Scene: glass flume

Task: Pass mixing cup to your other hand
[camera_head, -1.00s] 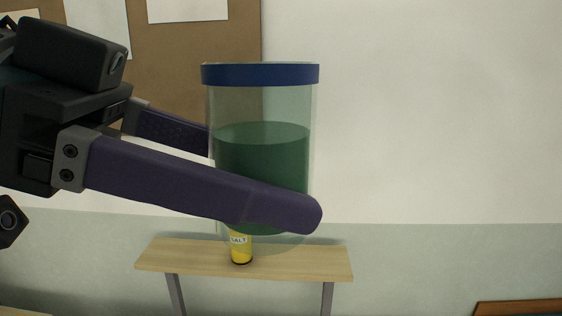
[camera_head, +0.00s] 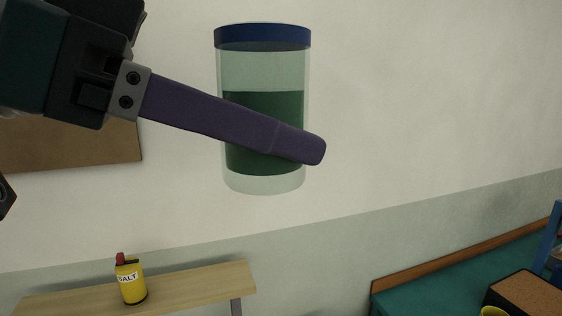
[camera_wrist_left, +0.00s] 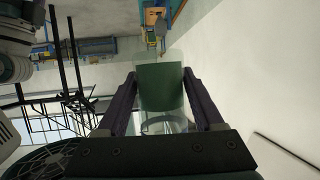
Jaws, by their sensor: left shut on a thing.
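The mixing cup (camera_head: 262,75) is a clear cylinder with a dark blue rim band and dark green content. It hangs upright in the air in the head view. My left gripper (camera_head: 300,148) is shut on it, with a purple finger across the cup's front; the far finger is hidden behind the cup. In the left wrist view the cup (camera_wrist_left: 160,85) sits between the two purple fingers of my left gripper (camera_wrist_left: 163,100). My right gripper does not show clearly in either view.
A wooden bench (camera_head: 190,288) with a yellow salt bottle (camera_head: 131,281) stands below left. A teal table (camera_head: 440,285) with a brown-topped block (camera_head: 525,292) and a yellow item (camera_head: 493,311) is at lower right. Air right of the cup is free.

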